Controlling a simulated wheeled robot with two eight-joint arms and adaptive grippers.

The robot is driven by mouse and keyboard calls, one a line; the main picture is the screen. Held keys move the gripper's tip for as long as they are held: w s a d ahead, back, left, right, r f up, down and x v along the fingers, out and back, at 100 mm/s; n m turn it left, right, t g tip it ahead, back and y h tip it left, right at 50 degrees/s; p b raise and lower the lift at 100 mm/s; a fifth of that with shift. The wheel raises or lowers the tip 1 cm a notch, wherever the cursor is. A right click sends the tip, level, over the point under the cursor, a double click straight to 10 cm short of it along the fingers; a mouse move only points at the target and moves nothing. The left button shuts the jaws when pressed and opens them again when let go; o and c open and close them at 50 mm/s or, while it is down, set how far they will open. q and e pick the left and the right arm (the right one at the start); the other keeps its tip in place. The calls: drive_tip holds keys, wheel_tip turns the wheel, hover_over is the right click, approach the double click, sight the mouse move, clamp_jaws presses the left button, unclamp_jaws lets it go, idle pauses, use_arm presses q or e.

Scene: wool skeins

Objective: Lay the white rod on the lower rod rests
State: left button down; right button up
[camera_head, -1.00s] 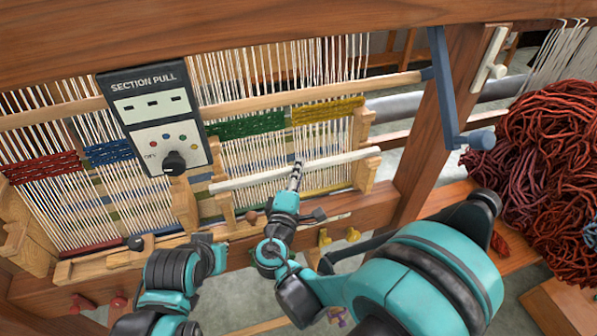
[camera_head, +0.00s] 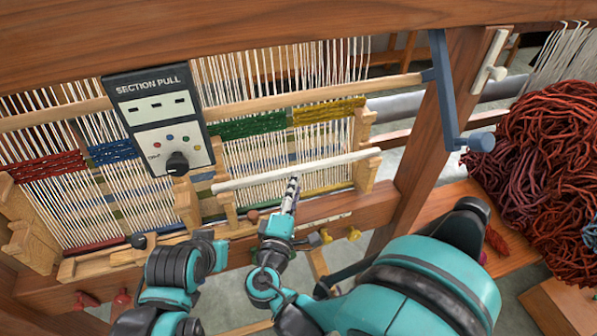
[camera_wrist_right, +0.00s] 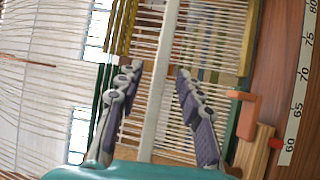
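The white rod (camera_head: 330,162) lies slanting across the front of the warp threads in the head view. Its right end is at the right stepped wooden rest (camera_head: 364,172), and its left end is at the middle wooden rest (camera_head: 226,207). The exact step it touches is hard to tell. My right gripper (camera_head: 292,184) is just below the rod's middle. In the right wrist view, the rod (camera_wrist_right: 160,75) runs between the spread fingers of this gripper (camera_wrist_right: 157,72), with gaps on both sides. My left arm shows at lower left, but its fingers are not visible.
A grey SECTION PULL box (camera_head: 160,121) hangs left of the rod. A blue-grey crank (camera_head: 446,95) is on the right post. Red wool (camera_head: 545,165) is heaped at right. A ruler strip (camera_wrist_right: 300,85) shows in the right wrist view.

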drive_tip(key=v, duration=0.6)
drive_tip(key=w+d+f+m+g+h, duration=0.1)
drive_tip(key=d+f+m+g, duration=0.2)
drive_tip(key=d, duration=0.4)
drive_tip(key=w+d+f+m+g, duration=0.1)
drive_tip(key=d+f+m+g, duration=0.2)
drive_tip(key=d, duration=0.4)
drive_tip(key=s+d+r+m+g+y, duration=0.2)
drive_tip(key=s+d+m+g+y, duration=0.2)
drive_tip(key=s+m, duration=0.5)
drive_tip(key=shift+d+m+y, duration=0.3)
drive_tip(key=shift+d+y, duration=0.1)
drive_tip(key=shift+d, duration=0.85)
drive_tip(key=shift+f, duration=0.1)
